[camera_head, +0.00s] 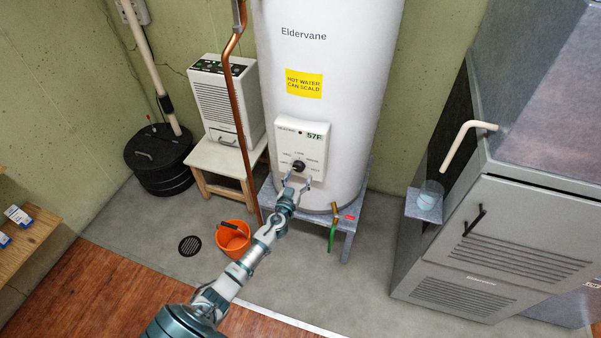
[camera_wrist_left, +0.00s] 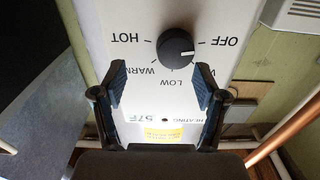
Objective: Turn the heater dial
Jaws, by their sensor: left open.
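The heater dial (camera_head: 298,166) is a round black knob on the white control panel (camera_head: 314,140) of the tall white water heater (camera_head: 325,60). The dial also shows in the left wrist view (camera_wrist_left: 174,46), with OFF, LOW, WARM and HOT printed around it. Its white mark faces right, near OFF and a label partly hidden by a finger. My left gripper (camera_head: 297,180) is open and empty just in front of the panel, below the dial in the head view. In the left wrist view its fingertips (camera_wrist_left: 160,80) are spread wide, with the dial beyond them. My right gripper is out of view.
A copper pipe (camera_head: 238,120) runs down left of the heater. A tap with a green hose (camera_head: 332,236) sits at its base. An orange bucket (camera_head: 233,238) is beside my arm. A grey cabinet (camera_head: 500,225) stands at the right.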

